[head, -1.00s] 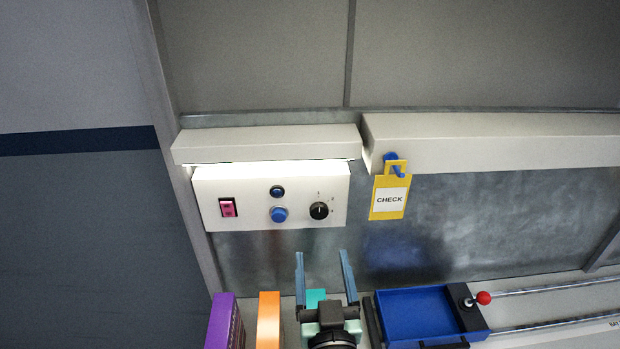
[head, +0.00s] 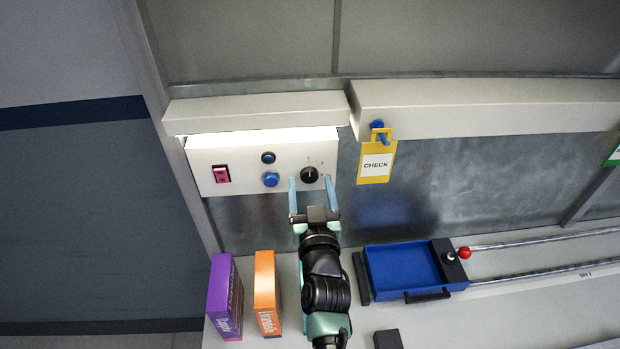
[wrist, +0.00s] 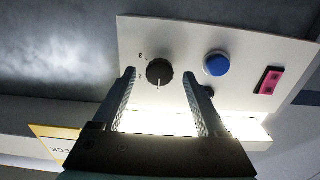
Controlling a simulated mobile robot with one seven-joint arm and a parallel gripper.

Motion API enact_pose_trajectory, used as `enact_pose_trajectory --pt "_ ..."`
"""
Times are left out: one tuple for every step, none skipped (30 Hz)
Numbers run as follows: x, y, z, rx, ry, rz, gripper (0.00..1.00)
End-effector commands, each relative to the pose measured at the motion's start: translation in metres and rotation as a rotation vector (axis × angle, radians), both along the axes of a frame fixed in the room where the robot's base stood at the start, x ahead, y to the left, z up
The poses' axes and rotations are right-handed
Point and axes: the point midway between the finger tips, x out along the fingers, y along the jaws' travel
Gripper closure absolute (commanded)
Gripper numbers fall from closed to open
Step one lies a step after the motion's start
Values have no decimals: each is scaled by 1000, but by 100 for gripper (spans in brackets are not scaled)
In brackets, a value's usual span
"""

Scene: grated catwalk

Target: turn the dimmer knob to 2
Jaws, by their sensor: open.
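The dimmer knob (head: 309,174) is black and round, on the right of a white panel (head: 240,161); it also shows in the wrist view (wrist: 159,72), where the panel appears upside down. Its white pointer line aims up in the head view, near the top mark and away from the marks at its right side. My gripper (head: 310,181) is open, its two blue-grey fingers at the panel's lower edge, one to each side of the knob as seen. In the wrist view the knob shows between the fingertips (wrist: 159,75); contact cannot be told.
Left of the knob are blue buttons (head: 270,179) and a red switch (head: 221,174). A light ledge (head: 255,111) overhangs the panel. A yellow CHECK tag (head: 376,163) hangs at the right. Below stand purple (head: 222,300) and orange (head: 265,295) boxes and a blue tray (head: 370,272).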

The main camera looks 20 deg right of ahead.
Motion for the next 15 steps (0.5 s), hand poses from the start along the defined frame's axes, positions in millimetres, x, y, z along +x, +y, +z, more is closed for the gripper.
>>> enact_pose_trajectory --pt "6 -2 0 0 0 0 25" --pt "8 -3 0 0 0 0 25" --pt "11 -3 0 0 1 0 25" --pt "13 -4 0 0 1 0 25" --pt "14 -4 0 0 0 0 25" --pt "15 -4 0 0 0 0 25" --pt "16 -5 0 0 1 0 25" --pt "17 -5 0 0 1 0 25" --pt "17 -5 0 0 1 0 25" --pt "17 -5 0 0 1 0 25" --pt "18 -5 0 0 1 0 25" --pt "18 -5 0 0 1 0 25" --pt "18 -5 0 0 1 0 25" --pt "17 -5 0 0 1 0 25" --pt "17 -5 0 0 1 0 25"
